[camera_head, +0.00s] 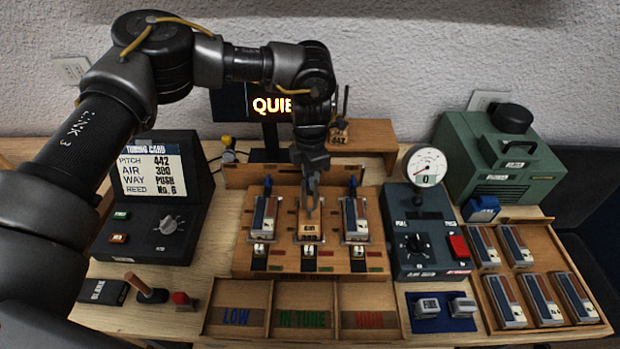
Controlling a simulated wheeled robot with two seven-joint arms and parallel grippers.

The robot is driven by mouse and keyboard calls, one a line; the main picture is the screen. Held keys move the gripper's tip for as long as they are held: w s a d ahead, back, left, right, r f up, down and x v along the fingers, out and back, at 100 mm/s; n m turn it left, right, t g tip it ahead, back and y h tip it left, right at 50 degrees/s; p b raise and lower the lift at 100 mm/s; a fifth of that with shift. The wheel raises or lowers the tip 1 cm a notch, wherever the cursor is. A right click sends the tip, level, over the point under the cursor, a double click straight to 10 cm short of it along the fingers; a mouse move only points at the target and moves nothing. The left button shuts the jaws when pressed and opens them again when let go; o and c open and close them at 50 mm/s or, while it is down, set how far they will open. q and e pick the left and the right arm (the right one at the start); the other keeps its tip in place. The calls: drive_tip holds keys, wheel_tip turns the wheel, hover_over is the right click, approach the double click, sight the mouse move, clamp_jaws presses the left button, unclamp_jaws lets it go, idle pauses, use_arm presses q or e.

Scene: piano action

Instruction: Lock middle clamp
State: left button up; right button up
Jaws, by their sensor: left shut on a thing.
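My left gripper (311,204) reaches down from above onto the middle station of the wooden clamp rack (243,236). It is shut, seemingly on the middle clamp's lever, which its fingers hide. A wooden block (309,228) with a dark label sits in the middle station, just under and in front of the fingertips. The left clamp (267,187) and the right clamp (352,186) show blue levers standing up. Behind-to-front below these levers lie a left reed (265,216) and a right reed (355,217). My right gripper is out of view.
A control box with a round gauge (426,166) stands close to the rack's right. A tuning-card box (150,190) is at left. Sorting bins (238,296) lie in front. A reed tray (487,306) is at right. A small fork block (340,134) stands behind.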

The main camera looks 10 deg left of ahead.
use_arm(q)
drive_tip(key=shift+m+b, duration=0.55)
drive_tip(key=shift+m, duration=1.75)
drive_tip(key=shift+r, duration=0.1)
drive_tip(key=o, duration=1)
wheel_tip(320, 180, up, 11)
drive_tip(key=shift+f+b, duration=0.15)
drive_tip(key=shift+b, duration=0.65)
